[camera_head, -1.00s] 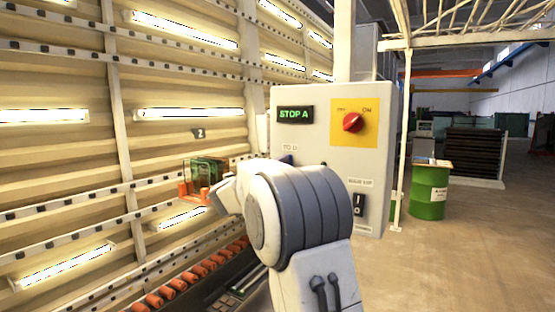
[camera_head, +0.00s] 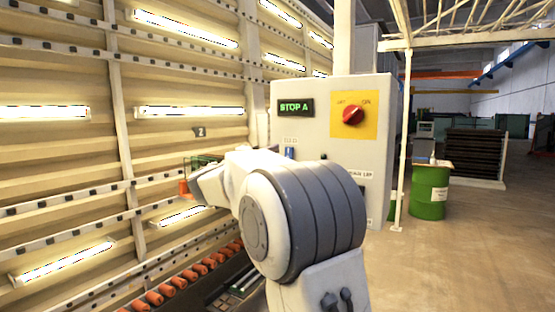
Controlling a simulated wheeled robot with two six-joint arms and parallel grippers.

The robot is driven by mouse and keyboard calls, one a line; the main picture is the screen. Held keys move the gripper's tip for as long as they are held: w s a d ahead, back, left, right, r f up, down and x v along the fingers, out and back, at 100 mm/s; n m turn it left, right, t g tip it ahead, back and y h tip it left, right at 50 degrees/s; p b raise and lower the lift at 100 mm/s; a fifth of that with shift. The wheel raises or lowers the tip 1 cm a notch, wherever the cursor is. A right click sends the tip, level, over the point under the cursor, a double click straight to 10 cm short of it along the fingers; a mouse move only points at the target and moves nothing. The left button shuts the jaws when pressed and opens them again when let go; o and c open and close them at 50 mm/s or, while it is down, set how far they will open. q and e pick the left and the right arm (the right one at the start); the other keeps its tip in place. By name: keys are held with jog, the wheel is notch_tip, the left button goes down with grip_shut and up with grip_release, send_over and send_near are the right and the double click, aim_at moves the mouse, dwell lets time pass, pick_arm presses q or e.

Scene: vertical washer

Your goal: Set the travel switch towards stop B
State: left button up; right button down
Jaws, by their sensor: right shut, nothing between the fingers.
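A grey control cabinet (camera_head: 334,98) stands right of centre. A red rotary knob (camera_head: 352,115) sits on a yellow plate at the upper right. A small dark blue control (camera_head: 290,152) shows under a small label on the left of the panel, just above my right arm. I cannot tell for sure which control is the travel switch. My right gripper (camera_head: 207,186) is shut and empty at the arm's left end, left of the cabinet, apart from the panel; its fingertips are barely visible. My arm hides the lower panel. My left gripper is out of view.
A tall lit wall of beams and rails fills the left, with a row of orange rollers (camera_head: 200,269) at its foot. A green-and-orange item (camera_head: 183,188) is beside my gripper. A green drum (camera_head: 428,192) stands right of the cabinet. The floor at right is open.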

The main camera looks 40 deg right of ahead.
pick_arm(q)
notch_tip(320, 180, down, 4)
jog(key=b, duration=0.2)
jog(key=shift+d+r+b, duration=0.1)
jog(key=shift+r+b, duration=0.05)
jog(key=shift+b, duration=0.15)
pick_arm(e)
jog(key=s+a+r, duration=0.1)
jog(key=s+a, duration=0.2)
jog(key=a, duration=0.4)
jog(key=shift+a, duration=0.15)
jog(key=shift+w+r, duration=0.1)
